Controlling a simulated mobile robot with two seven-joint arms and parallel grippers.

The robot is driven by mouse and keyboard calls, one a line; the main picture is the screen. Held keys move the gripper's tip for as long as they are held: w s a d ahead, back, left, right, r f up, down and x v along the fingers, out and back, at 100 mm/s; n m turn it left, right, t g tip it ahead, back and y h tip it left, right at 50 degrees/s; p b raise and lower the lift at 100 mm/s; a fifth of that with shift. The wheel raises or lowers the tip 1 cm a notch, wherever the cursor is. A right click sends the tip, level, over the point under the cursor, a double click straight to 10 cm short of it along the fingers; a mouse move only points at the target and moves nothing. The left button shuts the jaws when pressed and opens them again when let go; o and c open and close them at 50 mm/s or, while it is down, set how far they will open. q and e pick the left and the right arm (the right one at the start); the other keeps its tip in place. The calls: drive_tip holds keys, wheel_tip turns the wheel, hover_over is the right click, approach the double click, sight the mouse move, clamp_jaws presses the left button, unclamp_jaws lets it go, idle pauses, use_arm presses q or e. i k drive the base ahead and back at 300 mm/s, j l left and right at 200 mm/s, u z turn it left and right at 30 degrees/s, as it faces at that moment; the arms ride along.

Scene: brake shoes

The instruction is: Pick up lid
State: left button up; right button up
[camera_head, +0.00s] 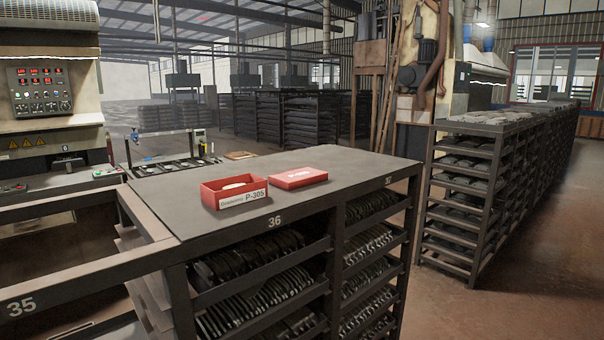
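A flat red lid (298,177) with faint white lettering lies on the grey top of a shelf rack (160,188). An open red box (234,204) stands just left of the lid and a little nearer to me, apart from it. The box has a white label reading P-305 on its front, and something pale shows inside it. Neither of my grippers shows in the head view.
The rack under the lid holds several brake shoes (255,295) on its shelves. Another loaded rack (470,185) stands to the right, across an open floor gap (450,310). A machine with a control panel (42,90) stands at the left. The rack top around the lid is mostly clear.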

sight(296, 179)
drive_tip(key=i+l+u, duration=0.2)
drive_tip(key=i+l, duration=0.15)
drive_tip(key=l, duration=0.3)
drive_tip(key=i+l, duration=0.15)
drive_tip(key=l, duration=0.15)
drive_tip(key=i+l+u, duration=0.15)
drive_tip(key=l, duration=0.2)
drive_tip(key=i+l+u, duration=0.1)
drive_tip(key=l, duration=0.25)
drive_tip(key=i+l+u, duration=0.1)
drive_tip(key=l, duration=0.25)
drive_tip(key=i, duration=0.05)
